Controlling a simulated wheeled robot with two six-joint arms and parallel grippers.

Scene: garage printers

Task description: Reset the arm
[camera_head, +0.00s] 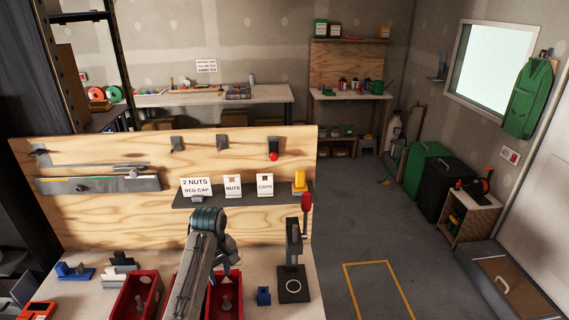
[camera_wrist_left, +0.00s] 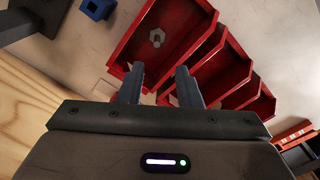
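My left arm rises over the workbench, and its left gripper (camera_head: 228,264) hangs above the red bins, pointing down. In the left wrist view the two fingers of this gripper (camera_wrist_left: 160,72) stand apart with nothing between them. Beyond the fingers lies a red bin (camera_wrist_left: 190,33) with a grey nut-like part (camera_wrist_left: 157,38) in it. My arm hides part of the bins in the head view. My right gripper is in neither view.
A black press with a red handle (camera_head: 292,262) stands right of the gripper. A small blue block (camera_head: 263,296) sits between them. A plywood backboard (camera_head: 100,215) with a labelled shelf (camera_head: 225,203) rises behind. Another red bin (camera_head: 134,296) is left. Open floor (camera_head: 370,240) lies right.

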